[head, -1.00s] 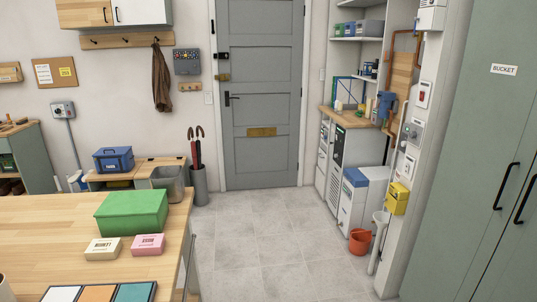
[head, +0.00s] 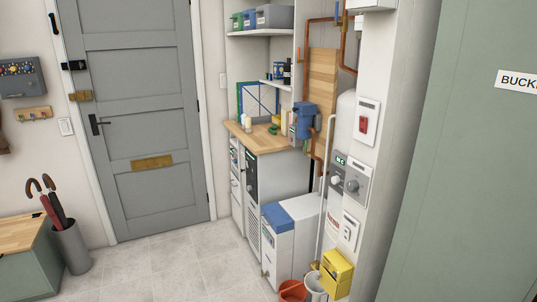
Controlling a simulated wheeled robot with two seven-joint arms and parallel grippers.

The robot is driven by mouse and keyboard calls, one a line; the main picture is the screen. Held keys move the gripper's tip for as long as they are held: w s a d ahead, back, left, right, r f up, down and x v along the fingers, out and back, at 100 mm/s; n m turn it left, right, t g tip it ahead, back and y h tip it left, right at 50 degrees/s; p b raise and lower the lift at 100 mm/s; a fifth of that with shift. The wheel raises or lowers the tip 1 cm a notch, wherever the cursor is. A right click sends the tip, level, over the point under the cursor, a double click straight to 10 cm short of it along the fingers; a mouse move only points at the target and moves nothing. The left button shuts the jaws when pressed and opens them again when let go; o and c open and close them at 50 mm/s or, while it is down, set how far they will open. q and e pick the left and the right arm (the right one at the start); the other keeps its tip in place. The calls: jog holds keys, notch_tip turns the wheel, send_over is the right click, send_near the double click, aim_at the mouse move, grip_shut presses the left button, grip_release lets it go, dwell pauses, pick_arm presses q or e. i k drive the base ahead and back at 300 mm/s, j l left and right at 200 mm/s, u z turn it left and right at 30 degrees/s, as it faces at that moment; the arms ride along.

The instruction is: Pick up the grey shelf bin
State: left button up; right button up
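A grey bin (head: 274,16) sits on the upper white shelf (head: 262,33), at the right end of a row of bins in the head view. A blue bin (head: 249,19) stands directly to its left, and a green bin (head: 237,22) stands left of that. The top of the grey bin is close to the picture's upper edge. Neither of my grippers is in view.
Below the shelf is a wooden counter (head: 262,141) with bottles and small items. A white and blue unit (head: 290,225), an orange bucket (head: 292,291) and a yellow box (head: 336,272) stand at right. Open floor (head: 160,270) lies before the grey door (head: 135,110).

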aim_at(270, 16)
jog(key=i+j+z, duration=0.3)
jog(key=i+j, duration=0.45)
jog(key=i+j+z, duration=0.35)
jog(key=i+j, duration=0.45)
jog(key=i+j+z, duration=0.15)
jog(key=j, duration=0.65)
jog(key=i+j+z, duration=0.2)
jog(key=j, duration=0.55)
jog(key=j+z, duration=0.15)
jog(key=j, duration=0.65)
jog(key=k+j, duration=0.15)
jog(key=j, duration=0.25)
jog(key=k+j, duration=0.2)
jog(key=j, duration=0.2)
jog(key=z, duration=0.05)
